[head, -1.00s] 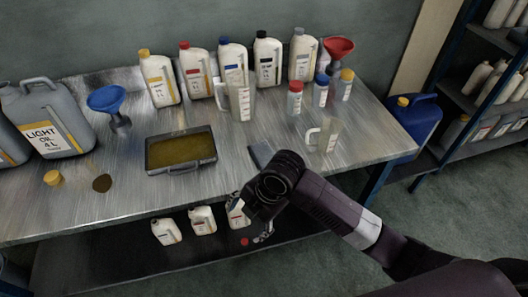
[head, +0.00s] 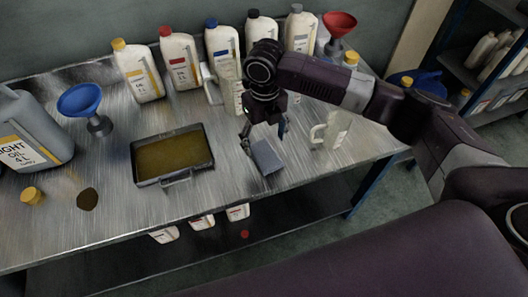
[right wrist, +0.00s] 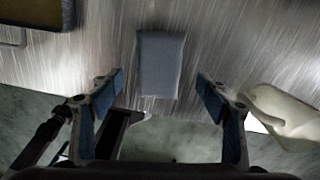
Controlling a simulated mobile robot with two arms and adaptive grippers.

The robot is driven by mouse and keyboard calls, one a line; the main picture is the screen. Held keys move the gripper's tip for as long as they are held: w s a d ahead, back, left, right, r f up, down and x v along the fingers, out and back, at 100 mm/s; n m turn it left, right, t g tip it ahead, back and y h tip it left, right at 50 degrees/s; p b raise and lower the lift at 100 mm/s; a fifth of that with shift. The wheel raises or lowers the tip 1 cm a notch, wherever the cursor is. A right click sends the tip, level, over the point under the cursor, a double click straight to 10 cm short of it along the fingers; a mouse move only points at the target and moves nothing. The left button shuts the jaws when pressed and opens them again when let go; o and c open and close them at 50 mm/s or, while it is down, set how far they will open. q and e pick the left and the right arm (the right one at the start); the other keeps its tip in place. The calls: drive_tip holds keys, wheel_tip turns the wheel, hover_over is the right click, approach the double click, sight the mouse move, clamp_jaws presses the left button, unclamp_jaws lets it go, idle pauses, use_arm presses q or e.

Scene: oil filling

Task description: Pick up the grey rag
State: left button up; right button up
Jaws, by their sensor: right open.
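The grey rag (head: 265,157) is a small flat folded piece lying near the front edge of the metal table (head: 230,185). It also shows in the right wrist view (right wrist: 161,64), between and beyond the fingertips. My right gripper (head: 265,137) is open and empty, above the table just over the rag's far end in the head view. Its two blue-padded fingers stand apart in the right wrist view (right wrist: 160,88). They are not touching the rag as far as I can see. My left gripper is not in view.
A blue funnel (head: 82,101) stands at left.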

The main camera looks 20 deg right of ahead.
sight(264, 152)
drive_tip(key=f, duration=0.2)
drive_tip(key=f+p, duration=0.1)
drive_tip(key=f, duration=0.1)
drive_tip(key=shift+w+a+f, duration=0.1)
drive_tip(key=shift+w+f, duration=0.1)
drive_tip(key=shift+f, duration=0.4)
drive_tip(key=c, duration=0.8)
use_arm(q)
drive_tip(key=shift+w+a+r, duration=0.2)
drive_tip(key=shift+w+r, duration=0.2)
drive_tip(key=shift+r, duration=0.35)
use_arm(e)
drive_tip(key=c, duration=0.4)
